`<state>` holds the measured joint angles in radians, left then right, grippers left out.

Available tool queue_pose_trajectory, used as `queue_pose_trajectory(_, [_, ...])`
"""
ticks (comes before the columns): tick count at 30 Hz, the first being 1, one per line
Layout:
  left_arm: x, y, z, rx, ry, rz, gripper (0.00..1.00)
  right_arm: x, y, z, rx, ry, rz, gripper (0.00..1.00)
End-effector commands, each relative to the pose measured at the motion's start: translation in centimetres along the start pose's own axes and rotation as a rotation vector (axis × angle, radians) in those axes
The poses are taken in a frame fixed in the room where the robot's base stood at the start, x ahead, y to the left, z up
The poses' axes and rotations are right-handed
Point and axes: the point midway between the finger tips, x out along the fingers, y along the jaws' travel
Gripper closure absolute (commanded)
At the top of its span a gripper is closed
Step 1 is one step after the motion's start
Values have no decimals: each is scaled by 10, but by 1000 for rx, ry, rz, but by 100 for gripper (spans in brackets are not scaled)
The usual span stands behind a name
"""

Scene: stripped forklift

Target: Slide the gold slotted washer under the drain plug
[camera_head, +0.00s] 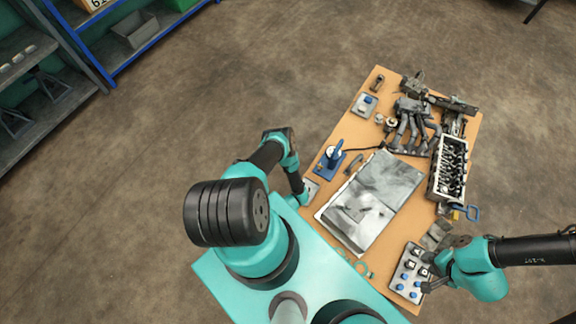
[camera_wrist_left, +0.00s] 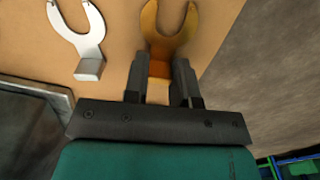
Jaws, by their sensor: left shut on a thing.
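The gold slotted washer (camera_wrist_left: 167,26) is a flat fork shape with an open slot, seen in the left wrist view. My left gripper (camera_wrist_left: 160,80) is shut on its tab, with the slot pointing away from the jaws. In the head view my left gripper (camera_head: 304,196) is low at the table's left edge, and the washer is too small to make out. My right gripper (camera_head: 430,286) is beside a light tray at the front right; its jaws are too small to read. I cannot tell which part is the drain plug.
A silver slotted washer (camera_wrist_left: 80,35) lies left of the gold one. On the table (camera_head: 396,78) are a blue stand (camera_head: 331,163), large grey sheets (camera_head: 370,196), a tray of blue and dark knobs (camera_head: 398,289), a manifold (camera_head: 412,128) and an engine block (camera_head: 449,168).

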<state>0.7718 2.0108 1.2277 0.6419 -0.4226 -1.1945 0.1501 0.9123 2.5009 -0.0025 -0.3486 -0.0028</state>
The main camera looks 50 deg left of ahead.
Motion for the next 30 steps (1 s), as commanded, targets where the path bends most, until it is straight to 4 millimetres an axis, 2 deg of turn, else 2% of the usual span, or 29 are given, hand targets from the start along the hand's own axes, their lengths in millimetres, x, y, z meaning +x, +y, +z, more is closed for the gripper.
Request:
queue_pose_trajectory(12, [4, 0, 0, -1, 0, -1, 98, 0, 0, 0, 0, 0, 0, 65])
queue_pose_trajectory(13, [4, 0, 0, 0, 0, -1, 73, 0, 0, 0, 0, 0, 0, 65])
queue_pose_trajectory(20, [4, 0, 0, 0, 0, 0, 51, 0, 0, 0, 0, 0, 0, 65])
queue_pose_trajectory(30, [3, 0, 0, 0, 0, 0, 50, 0, 0, 0, 0, 0, 0, 65])
